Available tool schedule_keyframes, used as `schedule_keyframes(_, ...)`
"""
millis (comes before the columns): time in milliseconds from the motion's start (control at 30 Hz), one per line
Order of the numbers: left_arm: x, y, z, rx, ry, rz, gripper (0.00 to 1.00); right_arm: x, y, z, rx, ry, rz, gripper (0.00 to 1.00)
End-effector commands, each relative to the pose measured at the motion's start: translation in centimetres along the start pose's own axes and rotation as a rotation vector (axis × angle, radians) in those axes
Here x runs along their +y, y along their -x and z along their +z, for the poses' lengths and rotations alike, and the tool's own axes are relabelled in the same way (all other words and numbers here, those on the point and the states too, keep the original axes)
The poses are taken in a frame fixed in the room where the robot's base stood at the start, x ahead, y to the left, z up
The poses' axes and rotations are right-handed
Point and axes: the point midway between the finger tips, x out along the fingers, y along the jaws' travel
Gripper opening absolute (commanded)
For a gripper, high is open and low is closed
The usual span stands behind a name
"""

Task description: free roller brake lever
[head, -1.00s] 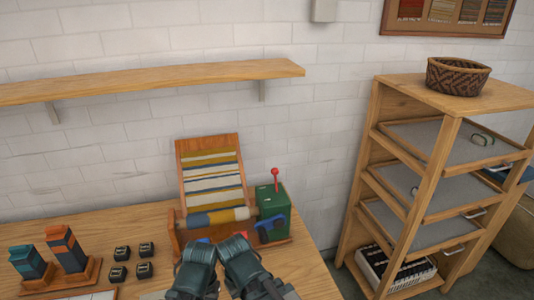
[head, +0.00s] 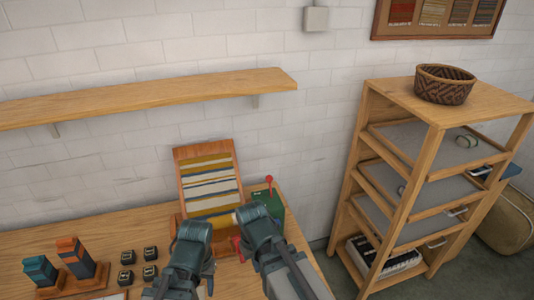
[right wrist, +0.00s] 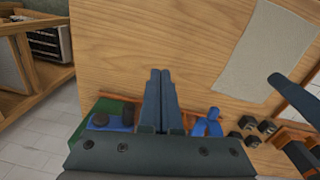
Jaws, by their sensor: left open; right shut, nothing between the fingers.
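A small loom with a striped woven cloth (head: 212,187) stands on the table against the wall. At its right is a green box (head: 278,208) with an upright lever topped by a red ball (head: 269,179). My right gripper (head: 246,212) is in front of the box and hides much of it. In the right wrist view its fingers (right wrist: 161,75) are shut together and empty, with the green box (right wrist: 93,117) and a blue part with dark knobs (right wrist: 112,122) to their left. My left gripper (head: 193,226) is open, in front of the loom's left side.
A wall shelf (head: 150,98) hangs above. A wooden rack (head: 430,180) with a basket (head: 444,83) stands right of the table.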

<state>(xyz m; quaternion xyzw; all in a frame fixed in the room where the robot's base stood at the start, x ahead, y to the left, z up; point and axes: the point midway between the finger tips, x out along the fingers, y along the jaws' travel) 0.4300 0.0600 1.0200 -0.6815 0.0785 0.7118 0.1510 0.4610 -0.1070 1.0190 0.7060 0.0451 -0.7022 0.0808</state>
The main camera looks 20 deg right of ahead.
Motion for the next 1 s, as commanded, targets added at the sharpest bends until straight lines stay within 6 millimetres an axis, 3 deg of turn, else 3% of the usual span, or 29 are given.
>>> schedule_keyframes(33,-0.3,3.7,0.2,0.000,0.001,0.000,0.50,1.1,3.7,-0.4,0.008,-0.026,-0.007,0.00)
schedule_keyframes(267,-0.9,9.8,0.6,-0.001,0.003,0.001,0.50,4.9,9.6,-2.8,0.060,-0.104,-0.034,0.00)
schedule_keyframes(367,-1.1,12.1,0.7,-0.001,0.004,0.001,0.50,6.9,11.9,-5.4,0.105,-0.122,-0.045,0.00)
schedule_keyframes(433,-1.3,13.5,0.8,-0.001,0.005,0.002,0.50,8.8,13.4,-9.2,0.165,-0.122,-0.056,0.00)
schedule_keyframes(500,-1.3,13.7,0.8,-0.001,0.005,0.002,0.50,10.7,13.9,-13.8,0.242,-0.104,-0.061,0.00)
schedule_keyframes(700,-1.3,13.5,0.8,-0.001,0.005,0.002,0.50,14.7,14.6,-23.3,0.414,-0.042,-0.048,0.00)
schedule_keyframes(833,-1.2,13.4,0.8,-0.001,0.005,0.002,0.50,16.7,15.2,-27.3,0.490,-0.014,-0.033,0.00)
schedule_keyframes(1000,-1.2,13.4,0.8,-0.001,0.005,0.002,0.50,17.6,15.7,-29.2,0.534,0.001,-0.022,0.00)
